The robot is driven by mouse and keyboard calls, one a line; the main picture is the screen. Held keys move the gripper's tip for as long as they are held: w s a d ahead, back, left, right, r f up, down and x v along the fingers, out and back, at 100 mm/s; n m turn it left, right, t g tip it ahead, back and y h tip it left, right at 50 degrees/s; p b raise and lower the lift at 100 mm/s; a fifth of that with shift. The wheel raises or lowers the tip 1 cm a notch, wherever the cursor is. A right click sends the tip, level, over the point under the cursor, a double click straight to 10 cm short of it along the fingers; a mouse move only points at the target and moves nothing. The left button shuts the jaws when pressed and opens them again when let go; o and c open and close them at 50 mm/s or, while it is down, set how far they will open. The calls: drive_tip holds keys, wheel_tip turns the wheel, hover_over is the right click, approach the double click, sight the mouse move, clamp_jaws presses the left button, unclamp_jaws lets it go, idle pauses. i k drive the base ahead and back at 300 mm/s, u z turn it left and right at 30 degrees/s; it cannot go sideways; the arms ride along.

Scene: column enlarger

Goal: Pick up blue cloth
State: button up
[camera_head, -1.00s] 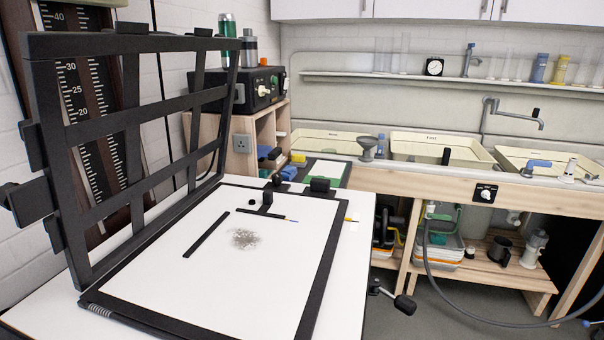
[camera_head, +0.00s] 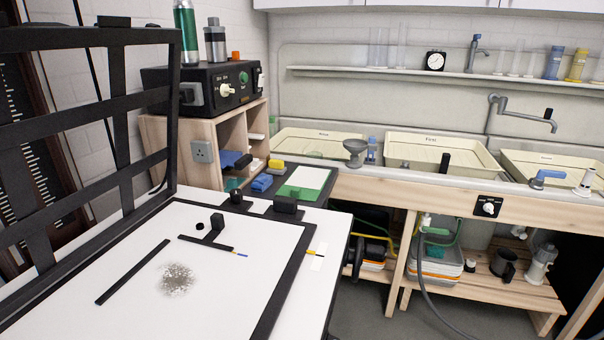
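A small bright blue item (camera_head: 262,183), which may be the blue cloth, lies at the left edge of a dark board beyond the white easel bed. A darker blue, folded-looking item (camera_head: 226,158) sits in the open wooden cabinet just left of it. Both are small in the view, and I cannot tell for certain which one is cloth. My gripper is not in view.
A framed white easel bed (camera_head: 215,290) with its raised black frame (camera_head: 100,115) fills the left foreground. A yellow block (camera_head: 276,164) and a green-and-white sheet (camera_head: 305,182) lie near the blue item. Sink trays (camera_head: 440,150) line the back. Floor shows at the bottom right.

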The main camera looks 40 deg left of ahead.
sight(259, 184)
drive_tip(key=i, duration=2.75)
drive_tip(key=u, duration=1.1)
drive_tip(key=i, duration=0.15)
drive_tip(key=u, duration=2.6)
drive_tip(key=i, duration=0.8)
drive_tip(key=z, duration=0.1)
